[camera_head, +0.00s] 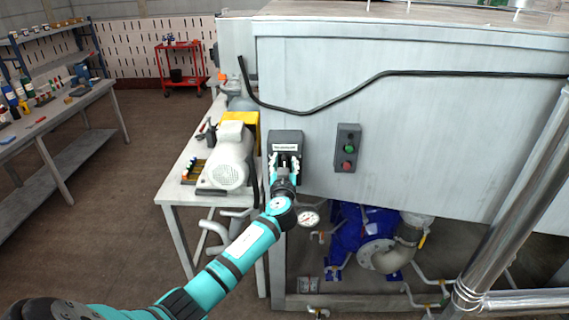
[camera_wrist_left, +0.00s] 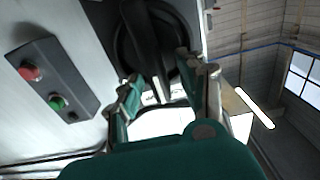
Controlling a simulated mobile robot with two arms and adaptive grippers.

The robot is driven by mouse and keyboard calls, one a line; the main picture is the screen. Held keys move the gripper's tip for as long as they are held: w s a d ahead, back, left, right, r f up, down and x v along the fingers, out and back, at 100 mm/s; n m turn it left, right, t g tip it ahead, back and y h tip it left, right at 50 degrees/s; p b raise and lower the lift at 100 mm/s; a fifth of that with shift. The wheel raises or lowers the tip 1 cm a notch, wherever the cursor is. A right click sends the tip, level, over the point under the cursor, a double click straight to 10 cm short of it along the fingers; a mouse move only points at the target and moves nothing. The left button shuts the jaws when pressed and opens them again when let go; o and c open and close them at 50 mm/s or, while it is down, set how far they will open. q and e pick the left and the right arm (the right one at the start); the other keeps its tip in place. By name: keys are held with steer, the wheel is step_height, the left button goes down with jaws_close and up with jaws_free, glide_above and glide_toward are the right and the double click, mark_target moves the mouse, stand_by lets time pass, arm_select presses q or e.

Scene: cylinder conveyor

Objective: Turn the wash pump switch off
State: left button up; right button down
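The wash pump switch (camera_head: 287,137) is a dark grey box with a small white label on the pale metal panel. In the left wrist view its black rotary handle (camera_wrist_left: 148,45) stands out from a round black base. My left gripper (camera_head: 285,165) is in front of the box and covers its lower part. In the left wrist view the two fingers of the left gripper (camera_wrist_left: 160,78) are spread on either side of the handle. I cannot tell whether they touch it. The handle's exact setting is hard to read. My right gripper is not in view.
A grey button box (camera_head: 347,148) with a green and a red button is right of the switch. A white-grey machine (camera_head: 228,160) stands on the bench at left. A black cable (camera_head: 330,100) crosses the panel. A blue pump (camera_head: 365,235) and a gauge (camera_head: 308,219) are below.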

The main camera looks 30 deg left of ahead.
arm_select(q)
steer(key=c, duration=0.7)
jaws_close()
